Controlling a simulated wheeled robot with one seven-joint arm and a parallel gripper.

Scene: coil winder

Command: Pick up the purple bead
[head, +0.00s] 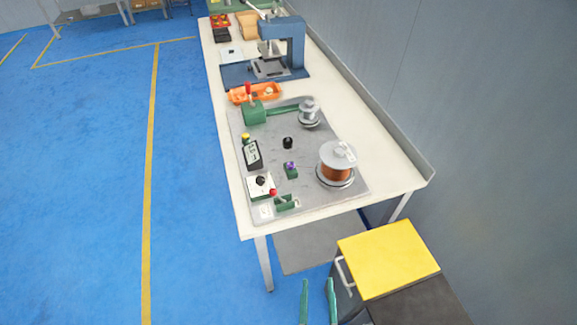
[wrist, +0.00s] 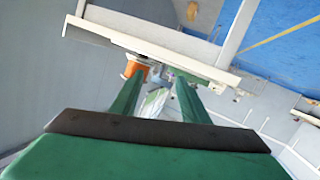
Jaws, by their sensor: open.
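The purple bead (head: 291,165) is small and sits on a small green block (head: 291,173) on the grey plate of the coil winder, left of the copper wire spool (head: 336,168). My gripper (head: 318,287) shows at the bottom of the head view as two upright green fingers, apart and with nothing between them. It is well short of the table's near edge, away from the bead. In the wrist view the green fingers (wrist: 152,98) are also spread, with the orange spool (wrist: 137,69) beyond them. I cannot make out the bead in the wrist view.
The grey winder plate (head: 315,150) on the white table (head: 345,105) also carries a black knob (head: 288,142), a meter (head: 252,154) and a red-knobbed switch box (head: 261,186). A yellow-topped cabinet (head: 388,258) stands near my gripper. A wall runs along the right. The blue floor at left is open.

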